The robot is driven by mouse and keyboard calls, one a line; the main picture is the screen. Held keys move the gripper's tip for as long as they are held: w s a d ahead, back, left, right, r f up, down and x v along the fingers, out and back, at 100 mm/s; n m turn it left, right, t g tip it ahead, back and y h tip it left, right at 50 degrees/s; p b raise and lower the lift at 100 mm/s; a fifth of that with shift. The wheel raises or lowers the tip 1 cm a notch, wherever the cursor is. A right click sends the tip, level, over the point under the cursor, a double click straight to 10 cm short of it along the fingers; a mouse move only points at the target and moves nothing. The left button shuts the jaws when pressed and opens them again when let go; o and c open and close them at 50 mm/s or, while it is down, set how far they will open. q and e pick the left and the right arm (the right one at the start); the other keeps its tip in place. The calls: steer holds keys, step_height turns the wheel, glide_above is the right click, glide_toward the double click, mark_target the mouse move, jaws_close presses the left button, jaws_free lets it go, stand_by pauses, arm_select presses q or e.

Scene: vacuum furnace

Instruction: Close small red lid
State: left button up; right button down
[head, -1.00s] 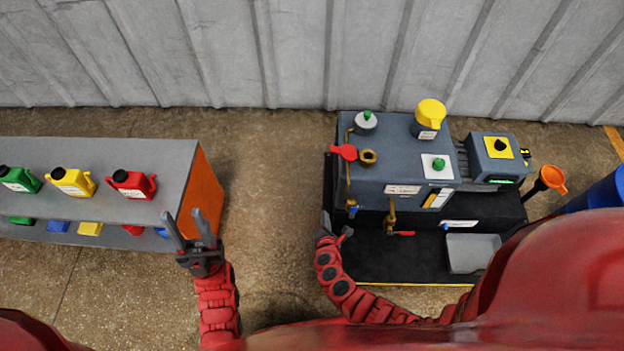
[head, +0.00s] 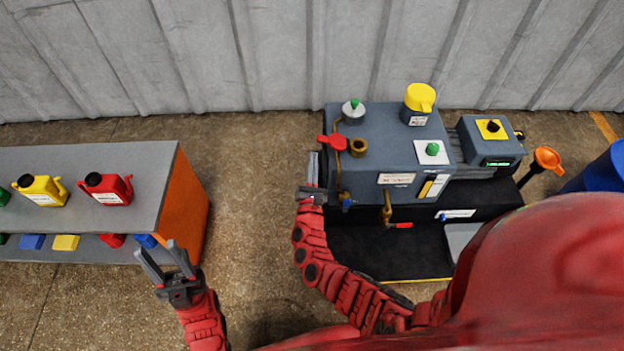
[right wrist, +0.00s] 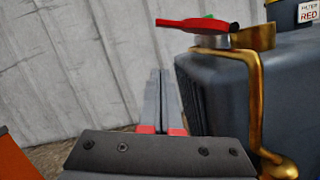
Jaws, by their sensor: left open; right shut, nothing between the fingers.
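The small red lid (head: 333,141) is on top of the grey machine (head: 400,155) at its left edge, swung out to the left of the open brass filler neck (head: 359,148). In the right wrist view the red lid (right wrist: 198,25) is at the top, beside the brass neck (right wrist: 255,37). My right gripper (head: 317,160) is shut and empty beside the machine's left side, just left of the lid and apart from it. Its fingers (right wrist: 162,98) show in the right wrist view, below and left of the lid. My left gripper (head: 164,256) is open and empty near the shelf's corner.
A grey shelf with an orange end (head: 182,210) stands at left, holding red (head: 108,190) and yellow (head: 42,191) canisters. A brass pipe (right wrist: 256,100) runs down the machine's side. A yellow cap (head: 420,97) and green knobs are on top. Floor between shelf and machine is clear.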

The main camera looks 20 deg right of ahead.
mark_target(332, 141)
steer(key=shift+w+d+r+p, duration=0.1)
steer(key=shift+d+r+p, duration=0.2)
steer(key=shift+r, duration=0.35)
steer(key=shift+w+d+r+p, duration=0.15)
steer(key=shift+d+r, duration=0.15)
steer(key=shift+r, duration=0.4)
steer(key=shift+s+d+r+p, duration=0.1)
steer(key=shift+d+r+p, duration=0.2)
steer(key=shift+r, duration=0.35)
